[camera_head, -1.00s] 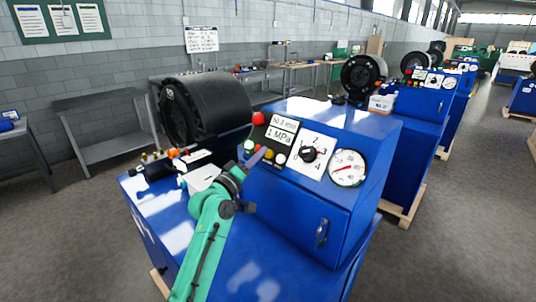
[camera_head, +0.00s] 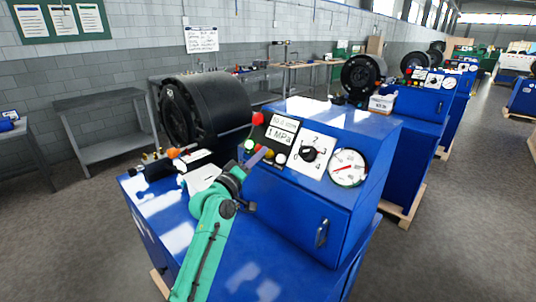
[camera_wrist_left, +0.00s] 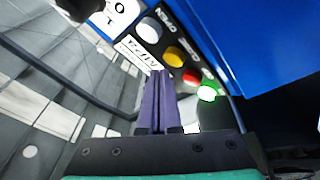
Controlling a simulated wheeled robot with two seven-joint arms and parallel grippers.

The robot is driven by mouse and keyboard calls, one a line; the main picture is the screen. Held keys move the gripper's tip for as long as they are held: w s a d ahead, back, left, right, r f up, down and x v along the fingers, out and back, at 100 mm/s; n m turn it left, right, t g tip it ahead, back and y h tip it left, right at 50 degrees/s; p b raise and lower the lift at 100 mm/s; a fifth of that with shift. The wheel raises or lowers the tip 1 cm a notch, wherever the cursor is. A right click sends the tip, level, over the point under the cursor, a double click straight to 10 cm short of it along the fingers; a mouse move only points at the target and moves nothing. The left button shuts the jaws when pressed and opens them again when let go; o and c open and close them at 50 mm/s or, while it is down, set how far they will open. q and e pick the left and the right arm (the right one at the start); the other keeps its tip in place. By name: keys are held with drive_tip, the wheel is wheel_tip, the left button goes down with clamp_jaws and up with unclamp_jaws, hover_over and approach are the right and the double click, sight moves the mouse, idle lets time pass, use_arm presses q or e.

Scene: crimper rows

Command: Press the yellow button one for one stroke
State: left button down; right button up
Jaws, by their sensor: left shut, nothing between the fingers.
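The yellow button (camera_head: 268,154) sits in a row on the sloped panel of the nearest blue machine, between a white button (camera_head: 280,158) and a red one. In the left wrist view the yellow button (camera_wrist_left: 175,56) lies just up and right of my purple fingertips. My left gripper (camera_head: 260,155) is shut and empty, its tips (camera_wrist_left: 158,73) close to the button row; I cannot tell whether they touch the yellow button. The red button (camera_wrist_left: 191,77) and the lit green button (camera_wrist_left: 207,93) show beside it. My right gripper is not in view.
Above the row is a red knob (camera_head: 258,118) beside a display (camera_head: 282,131). A dial (camera_head: 310,151) and a gauge (camera_head: 347,167) are to the right. A large black crimping head (camera_head: 205,108) stands behind my gripper. More blue machines (camera_head: 420,105) line up behind.

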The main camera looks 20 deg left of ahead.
use_arm(q)
drive_tip(key=shift+w+f, duration=0.2)
drive_tip(key=shift+w, duration=0.1)
drive_tip(key=shift+w+d+f+b, duration=0.2)
drive_tip(key=shift+w+f+b, duration=0.05)
drive_tip(key=shift+w+b, duration=0.05)
idle(0.7)
drive_tip(key=shift+s+r, duration=0.1)
drive_tip(key=shift+s+a+r+p, duration=0.25)
drive_tip(key=shift+s+r+p, duration=0.1)
drive_tip(key=shift+s+p, duration=0.2)
drive_tip(key=s+r, duration=0.1)
drive_tip(key=s+a+r+p, duration=0.1)
drive_tip(key=s+p, duration=0.1)
drive_tip(key=s, duration=0.1)
drive_tip(key=shift+a+r, duration=0.15)
drive_tip(key=shift+r, duration=0.25)
